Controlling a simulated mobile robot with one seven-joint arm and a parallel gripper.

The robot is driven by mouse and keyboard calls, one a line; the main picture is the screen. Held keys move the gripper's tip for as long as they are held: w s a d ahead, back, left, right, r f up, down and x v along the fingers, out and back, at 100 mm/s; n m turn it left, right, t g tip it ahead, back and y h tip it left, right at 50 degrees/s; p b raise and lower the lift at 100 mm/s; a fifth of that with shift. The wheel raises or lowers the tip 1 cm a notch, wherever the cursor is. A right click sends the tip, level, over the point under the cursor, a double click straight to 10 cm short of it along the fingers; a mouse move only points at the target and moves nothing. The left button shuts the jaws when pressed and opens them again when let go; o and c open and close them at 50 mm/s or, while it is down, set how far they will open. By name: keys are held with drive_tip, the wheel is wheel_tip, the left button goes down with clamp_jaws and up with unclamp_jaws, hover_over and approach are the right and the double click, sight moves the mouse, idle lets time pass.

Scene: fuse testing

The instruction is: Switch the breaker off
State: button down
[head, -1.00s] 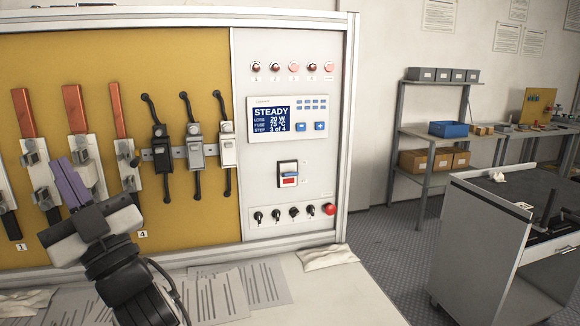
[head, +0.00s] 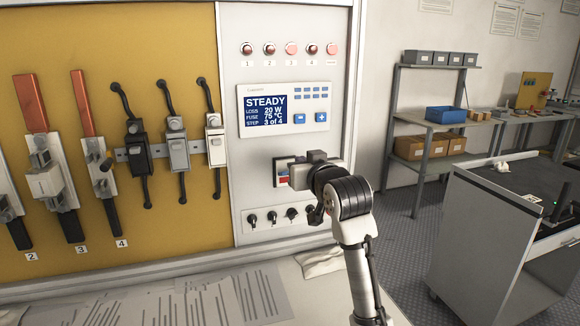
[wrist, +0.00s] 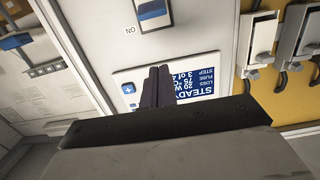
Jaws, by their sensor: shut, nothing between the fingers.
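The breaker (head: 281,173) is a black-framed switch on the white panel, below the display. My gripper (head: 317,156) is in front of the panel at the breaker's right edge and hides part of it. A red part shows at the breaker's lower half. In the wrist view, turned over, the breaker (wrist: 154,12) shows a blue part at the top edge, cut off by the frame, with a small label beside it. My gripper's two dark fingers (wrist: 157,83) are together and empty, with the display behind them. I cannot tell whether they touch the panel.
The display (head: 284,108) reads STEADY, 20 W, 75 °C, step 3 of 4. Dark knobs (head: 271,217) sit below the breaker. Fuse holders (head: 178,152) line the yellow board at left. Papers (head: 230,300) and a cloth (head: 318,262) lie on the bench. A cart (head: 480,235) stands right.

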drive_tip(key=p+x, duration=0.2)
drive_tip(key=x, duration=0.2)
drive_tip(key=p+x, duration=0.1)
drive_tip(key=x, duration=0.4)
drive_tip(key=shift+w+a+r+p, duration=0.2)
drive_tip(key=shift+w+p, duration=0.05)
drive_tip(key=shift+p, duration=0.1)
drive_tip(key=f, duration=0.1)
drive_tip(key=f+p, duration=0.1)
drive_tip(key=f, duration=0.1)
drive_tip(key=shift+s+d, duration=0.2)
drive_tip(key=shift+s, duration=0.15)
drive_tip(key=shift+s+f, duration=0.25)
drive_tip(key=shift+f, duration=0.3)
drive_tip(key=shift+f+b, duration=0.2)
drive_tip(key=shift+b, duration=0.2)
drive_tip(key=shift+t+b, duration=0.3)
drive_tip(key=shift+b, duration=0.05)
